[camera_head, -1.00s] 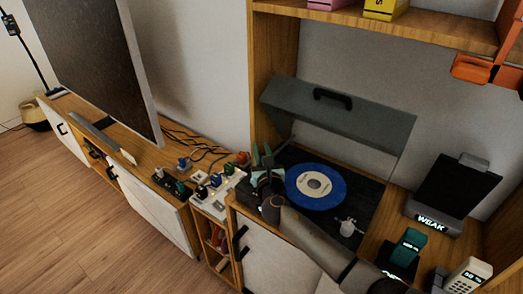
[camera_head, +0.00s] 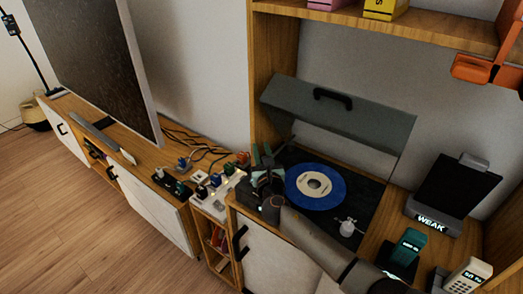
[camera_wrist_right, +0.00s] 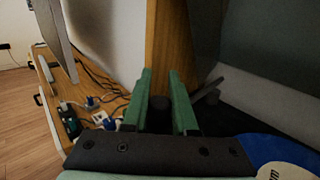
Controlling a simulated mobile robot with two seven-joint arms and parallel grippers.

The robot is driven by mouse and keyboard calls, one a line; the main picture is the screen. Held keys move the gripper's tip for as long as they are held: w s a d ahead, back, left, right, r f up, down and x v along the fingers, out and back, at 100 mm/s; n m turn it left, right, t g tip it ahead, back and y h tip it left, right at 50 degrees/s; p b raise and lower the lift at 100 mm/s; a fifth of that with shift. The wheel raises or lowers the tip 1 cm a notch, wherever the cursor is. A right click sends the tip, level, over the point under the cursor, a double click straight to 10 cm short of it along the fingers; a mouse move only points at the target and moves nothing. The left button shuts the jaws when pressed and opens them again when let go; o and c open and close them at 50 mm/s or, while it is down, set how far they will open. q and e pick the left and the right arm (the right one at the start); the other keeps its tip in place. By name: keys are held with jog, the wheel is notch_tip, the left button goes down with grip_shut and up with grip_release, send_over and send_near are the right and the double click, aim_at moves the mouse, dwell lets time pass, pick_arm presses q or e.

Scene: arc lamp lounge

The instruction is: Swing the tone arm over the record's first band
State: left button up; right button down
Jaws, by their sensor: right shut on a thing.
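The blue record (camera_head: 330,197) with a cream label lies on the dark turntable deck (camera_head: 370,195) under a raised grey lid (camera_head: 350,120). My right gripper (camera_head: 262,158) is at the deck's left edge, left of the record and apart from it. I cannot tell whether this post belongs to the tone arm. A small pale cylinder with a thin rod (camera_head: 347,228) stands at the deck's front right. My left gripper is out of view.
A white power strip (camera_head: 215,190) with several plugs and cables is just left of the gripper. A wooden cabinet wall (camera_head: 270,80) rises behind it. A black device reading WEAK (camera_head: 432,222) and a teal device (camera_head: 408,245) stand to the right.

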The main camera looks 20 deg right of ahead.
jog(key=shift+s+d, duration=0.1)
jog(key=shift+s+d+n+y+p, duration=0.15)
jog(key=shift+d+n+y+p, duration=0.05)
jog(key=shift+n+y+p, duration=0.15)
jog(key=s+n+y, duration=0.1)
jog(key=s+d+n+y, duration=0.1)
jog(key=y, duration=0.1)
jog(key=shift+d, duration=0.3)
jog(key=shift+s+d+f+n+y+b, duration=0.15)
jog(key=shift+s+d+n+y+b, duration=0.35)
jog(key=shift+y, duration=0.45)
jog(key=shift+s+d+n+y, duration=0.1)
jog(key=shift+s+n+y, duration=0.1)
jog(key=shift+n+y, duration=0.3)
jog(key=c, duration=0.7)
grip_release()
